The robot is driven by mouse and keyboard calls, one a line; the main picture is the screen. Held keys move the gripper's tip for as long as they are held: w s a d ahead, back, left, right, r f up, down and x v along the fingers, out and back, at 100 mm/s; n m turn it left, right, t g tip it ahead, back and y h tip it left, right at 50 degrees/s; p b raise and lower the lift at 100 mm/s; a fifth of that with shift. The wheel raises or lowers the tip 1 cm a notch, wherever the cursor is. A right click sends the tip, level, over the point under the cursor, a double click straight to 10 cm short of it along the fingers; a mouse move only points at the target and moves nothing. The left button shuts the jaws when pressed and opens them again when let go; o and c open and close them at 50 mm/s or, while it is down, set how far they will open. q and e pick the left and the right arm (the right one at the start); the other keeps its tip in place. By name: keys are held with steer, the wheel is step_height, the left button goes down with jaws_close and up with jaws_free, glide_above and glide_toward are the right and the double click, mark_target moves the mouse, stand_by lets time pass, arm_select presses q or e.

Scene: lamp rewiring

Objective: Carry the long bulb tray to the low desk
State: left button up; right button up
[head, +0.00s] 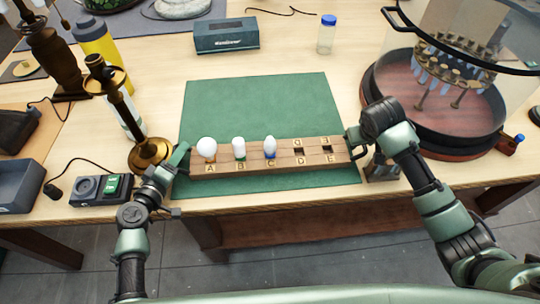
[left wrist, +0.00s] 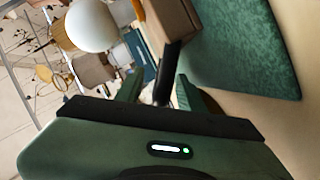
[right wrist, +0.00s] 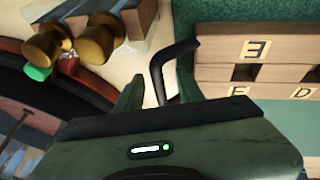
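The long wooden bulb tray (head: 282,168) lies across the green mat. Its slots are lettered A to E. A round white bulb (head: 207,147) stands at A, a bulb with a green base (head: 239,148) at B and one with a blue base (head: 269,147) at C. D and E show empty holes. My left gripper (head: 183,158) is at the tray's left end, its fingers open on either side of a dark handle (left wrist: 166,78). My right gripper (head: 354,145) is at the right end, its fingers open around another dark handle (right wrist: 160,72), with a gap visible.
The green mat (head: 260,100) covers the middle of the wooden table. A brass lamp stand (head: 150,155) and yellow bottle (head: 95,42) stand left. A round dark-rimmed lamp part (head: 440,100) stands right. A blue-grey box (head: 226,36) and small jar (head: 326,35) are behind.

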arm_select(q)
jaws_close()
arm_select(e)
jaws_close()
stand_by(0.9)
arm_select(q)
steer(key=shift+r, duration=0.25)
arm_select(e)
steer(key=shift+w+r, duration=0.15)
steer(key=shift+r, duration=0.1)
